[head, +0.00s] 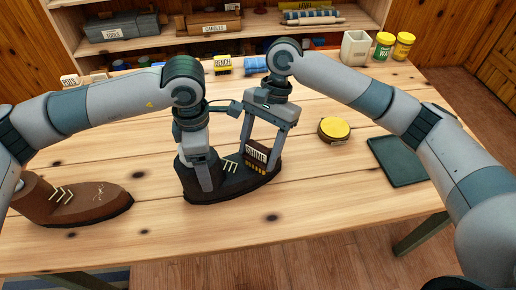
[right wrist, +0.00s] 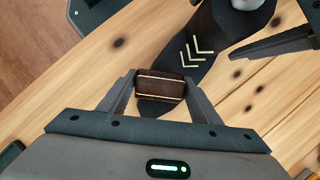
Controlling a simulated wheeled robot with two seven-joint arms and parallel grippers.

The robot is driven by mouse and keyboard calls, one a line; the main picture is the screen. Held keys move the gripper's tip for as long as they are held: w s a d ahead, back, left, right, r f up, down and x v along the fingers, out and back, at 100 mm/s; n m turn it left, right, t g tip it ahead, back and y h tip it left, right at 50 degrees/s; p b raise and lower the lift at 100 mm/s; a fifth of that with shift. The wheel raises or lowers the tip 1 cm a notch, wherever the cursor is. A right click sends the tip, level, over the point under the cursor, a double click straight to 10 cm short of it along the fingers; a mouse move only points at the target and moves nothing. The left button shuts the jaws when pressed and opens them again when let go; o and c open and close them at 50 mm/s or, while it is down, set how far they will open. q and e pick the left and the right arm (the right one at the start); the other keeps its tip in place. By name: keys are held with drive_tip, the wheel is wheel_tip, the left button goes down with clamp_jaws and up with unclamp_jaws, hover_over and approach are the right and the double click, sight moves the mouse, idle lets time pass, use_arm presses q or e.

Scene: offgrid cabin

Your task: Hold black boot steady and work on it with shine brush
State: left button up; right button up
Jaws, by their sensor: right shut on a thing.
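The black boot (head: 235,180) stands on the table with its shaft at the left and its toe to the right. Pale chevron marks show on it, also in the right wrist view (right wrist: 195,52). My left gripper (head: 207,183) is at the boot's shaft, one finger down its near side; its other finger is hidden, so its grip is unclear. My right gripper (head: 266,150) is shut on the shine brush (head: 257,153), a dark labelled block with yellowish bristles. The brush (right wrist: 160,84) is over the boot's toe and seems to touch it.
A brown boot (head: 80,198) stands at the left. A round yellow-topped tin (head: 334,129) and a dark green tray (head: 398,160) lie to the right. A white container (head: 355,47) and yellow jars (head: 404,45) stand at the back right. The front table strip is clear.

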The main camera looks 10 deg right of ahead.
drive_tip(key=shift+s, duration=0.1)
drive_tip(key=shift+s+d+f, duration=0.1)
drive_tip(key=shift+s+f, duration=0.1)
drive_tip(key=shift+s, duration=0.55)
drive_tip(key=shift+s+d, duration=0.1)
drive_tip(key=shift+s, duration=0.5)
drive_tip(key=shift+w+r, duration=0.1)
drive_tip(key=shift+w+r, duration=0.15)
drive_tip(key=shift+w, duration=0.6)
